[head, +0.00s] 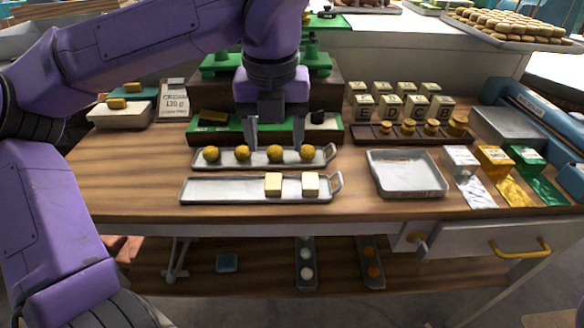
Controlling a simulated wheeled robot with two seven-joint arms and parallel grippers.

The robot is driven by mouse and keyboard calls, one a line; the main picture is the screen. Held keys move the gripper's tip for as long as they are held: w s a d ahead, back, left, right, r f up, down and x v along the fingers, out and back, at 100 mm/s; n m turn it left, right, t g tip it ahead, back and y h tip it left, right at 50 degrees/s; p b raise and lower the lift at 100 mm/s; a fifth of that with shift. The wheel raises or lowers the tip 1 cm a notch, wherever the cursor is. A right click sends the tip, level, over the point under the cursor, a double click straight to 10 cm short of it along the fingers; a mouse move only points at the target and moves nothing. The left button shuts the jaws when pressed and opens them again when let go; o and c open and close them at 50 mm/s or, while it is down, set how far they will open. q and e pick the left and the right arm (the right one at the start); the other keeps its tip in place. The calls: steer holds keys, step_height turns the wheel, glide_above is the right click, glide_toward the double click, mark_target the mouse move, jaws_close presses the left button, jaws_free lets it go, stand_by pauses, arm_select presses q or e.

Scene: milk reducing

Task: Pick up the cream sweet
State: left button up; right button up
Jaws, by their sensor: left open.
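Two cream, block-shaped sweets sit on the right half of the front metal tray (225,190): one left cream sweet (273,185) and one right cream sweet (310,185). My right gripper is not in view.
Several golden balls (243,153) line the rear tray (325,162). An empty square tray (405,175) lies to the right, beside silver, gold and green wrappers (515,192). Lettered blocks (388,107) and brass weights (431,127) stand behind.

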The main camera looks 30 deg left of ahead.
mark_target(273, 181)
arm_select(q)
steer(key=f, duration=0.3)
steer(key=a+f, duration=0.1)
steer(key=f, duration=0.6)
steer(key=shift+w+a, duration=0.2)
steer(key=shift+w, duration=0.1)
steer(key=c, duration=1.1)
